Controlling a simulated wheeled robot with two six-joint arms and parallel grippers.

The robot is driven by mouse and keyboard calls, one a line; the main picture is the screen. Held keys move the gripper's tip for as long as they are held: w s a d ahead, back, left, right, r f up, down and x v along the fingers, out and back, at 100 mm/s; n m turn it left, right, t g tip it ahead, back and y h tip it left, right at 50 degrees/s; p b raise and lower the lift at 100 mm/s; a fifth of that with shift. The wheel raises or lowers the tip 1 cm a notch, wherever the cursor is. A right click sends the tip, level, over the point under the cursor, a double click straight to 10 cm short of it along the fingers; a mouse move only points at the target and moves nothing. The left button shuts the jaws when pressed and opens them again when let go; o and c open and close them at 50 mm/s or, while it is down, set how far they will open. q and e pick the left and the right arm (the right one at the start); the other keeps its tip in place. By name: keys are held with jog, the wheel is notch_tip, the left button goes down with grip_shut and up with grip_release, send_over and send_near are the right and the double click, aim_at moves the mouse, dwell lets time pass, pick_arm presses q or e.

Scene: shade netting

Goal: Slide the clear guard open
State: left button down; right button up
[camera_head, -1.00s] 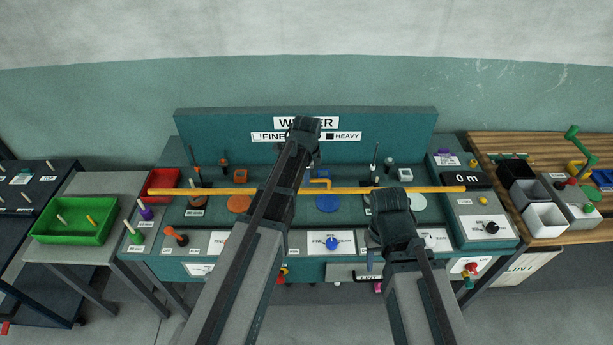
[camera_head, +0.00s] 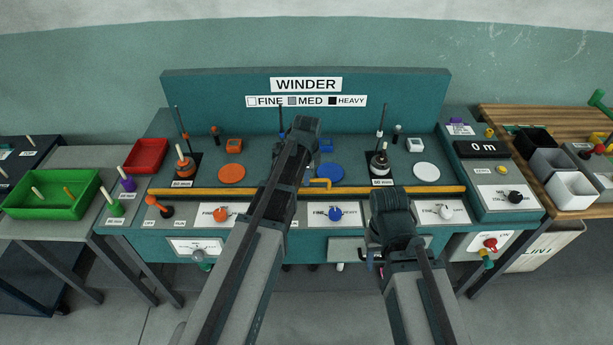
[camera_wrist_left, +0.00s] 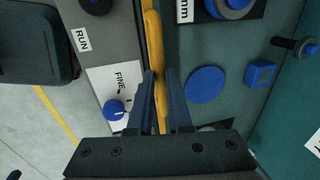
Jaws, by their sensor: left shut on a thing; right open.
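The clear guard shows mainly by its long yellow front bar (camera_head: 222,191), which runs across the winder in front of the coloured discs. Its clear sheet is hard to make out. A yellow bent handle (camera_head: 320,184) stands at the middle of the bar. My left gripper (camera_wrist_left: 160,100) is shut on the yellow handle, with one finger on each side in the left wrist view; my arm hides this grip in the head view. My right gripper (camera_head: 371,262) is open, mostly hidden behind its arm, low at the winder's front.
Orange, blue and white discs (camera_head: 231,173) and two posts with spools (camera_head: 183,161) stand behind the bar. Dials and white labels (camera_head: 336,214) line the front panel. A green tray (camera_head: 50,195) is at left; bins (camera_head: 573,188) are at right.

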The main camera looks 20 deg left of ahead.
pick_arm(q)
jog(key=shift+f, duration=0.15)
jog(key=c, duration=0.8)
grip_release()
jog(key=shift+c, duration=0.2)
notch_tip(320, 180, up, 14)
jog(key=s+p, duration=0.2)
jog(key=p, duration=1.1)
jog(key=shift+s+d+f+p, duration=0.2)
jog(key=shift+s+d+p, duration=0.1)
jog(key=shift+d, duration=0.1)
